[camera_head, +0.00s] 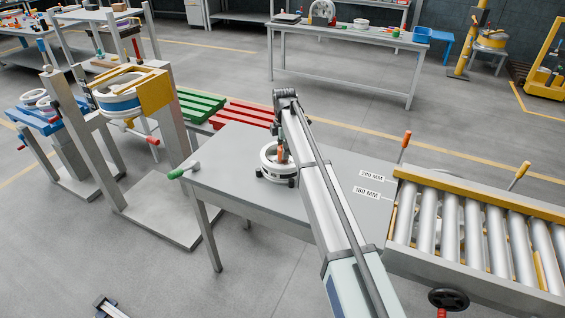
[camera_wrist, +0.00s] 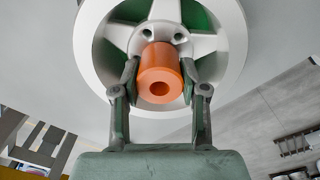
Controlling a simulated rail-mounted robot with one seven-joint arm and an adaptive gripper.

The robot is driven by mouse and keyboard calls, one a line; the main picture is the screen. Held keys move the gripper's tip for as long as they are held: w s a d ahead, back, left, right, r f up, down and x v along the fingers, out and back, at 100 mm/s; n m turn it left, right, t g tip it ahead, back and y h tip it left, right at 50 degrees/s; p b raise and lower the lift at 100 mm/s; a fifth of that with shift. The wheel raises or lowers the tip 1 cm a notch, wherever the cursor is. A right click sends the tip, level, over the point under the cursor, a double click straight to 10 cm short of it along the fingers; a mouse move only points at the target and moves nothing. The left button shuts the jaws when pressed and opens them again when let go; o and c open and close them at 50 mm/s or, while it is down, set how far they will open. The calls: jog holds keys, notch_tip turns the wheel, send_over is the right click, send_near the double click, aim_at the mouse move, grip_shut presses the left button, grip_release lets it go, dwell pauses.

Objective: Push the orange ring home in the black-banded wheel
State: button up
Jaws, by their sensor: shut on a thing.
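A white spoked wheel (camera_head: 268,158) lies on the grey table, and the end of my arm stands over it. The wheel fills the top of the wrist view (camera_wrist: 88,45), with green showing between its spokes. The orange ring (camera_wrist: 160,68) is a short tube with a round bore, set against the wheel's hub. My gripper (camera_wrist: 160,80) is shut on the ring, one finger on each side. How deep the ring sits in the hub is hidden. A black band on the wheel cannot be made out.
A roller conveyor (camera_head: 470,230) with upright orange and yellow handles adjoins the table on the right. A green-handled lever (camera_head: 180,171) is at the table's left edge. The grey table top (camera_head: 235,190) is clear around the wheel.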

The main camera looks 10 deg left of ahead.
jog(key=shift+s+f, duration=0.1)
jog(key=shift+f, duration=0.55)
jog(key=o, duration=1)
jog(key=shift+c, duration=1.3)
jog(key=shift+r, duration=0.1)
jog(key=shift+r, duration=0.15)
notch_tip(320, 180, up, 7)
jog(key=p, duration=0.3)
